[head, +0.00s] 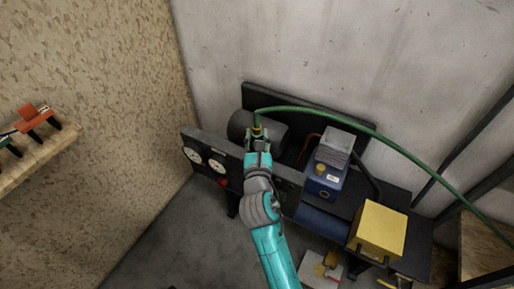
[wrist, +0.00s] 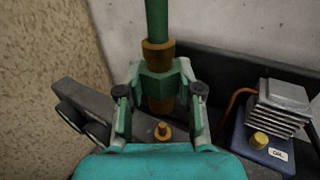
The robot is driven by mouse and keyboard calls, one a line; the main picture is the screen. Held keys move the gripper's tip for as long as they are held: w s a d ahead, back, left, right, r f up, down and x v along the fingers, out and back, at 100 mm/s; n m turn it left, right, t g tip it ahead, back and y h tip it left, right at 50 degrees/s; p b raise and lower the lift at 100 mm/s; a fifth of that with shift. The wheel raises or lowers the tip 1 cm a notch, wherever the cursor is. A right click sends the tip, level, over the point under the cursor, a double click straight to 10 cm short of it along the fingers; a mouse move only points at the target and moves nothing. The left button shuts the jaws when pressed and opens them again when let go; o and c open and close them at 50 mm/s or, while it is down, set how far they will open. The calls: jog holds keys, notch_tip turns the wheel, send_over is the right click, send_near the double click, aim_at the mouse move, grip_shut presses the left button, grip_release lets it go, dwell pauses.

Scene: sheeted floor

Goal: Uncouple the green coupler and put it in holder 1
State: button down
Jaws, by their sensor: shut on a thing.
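The green coupler (wrist: 156,82) has brass ends, and a green hose rises from its top. My gripper (wrist: 160,98) is shut on it, one finger on each side. In the head view my gripper (head: 257,145) is at the dark machine's gauge panel, with the coupler (head: 257,132) largely hidden at its tip. A small brass fitting (wrist: 162,131) shows below the coupler in the wrist view, seemingly apart from its lower brass end.
The green hose (head: 340,119) arcs right over the machine. A blue unit with a finned grey top (head: 333,150) and a yellow box (head: 378,229) stand right of my gripper. The gauge panel (head: 212,158) is to its left. Open floor (head: 165,240) lies between shelf and machine.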

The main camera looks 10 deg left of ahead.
aim_at(257, 130)
jog(key=shift+r, duration=1.3)
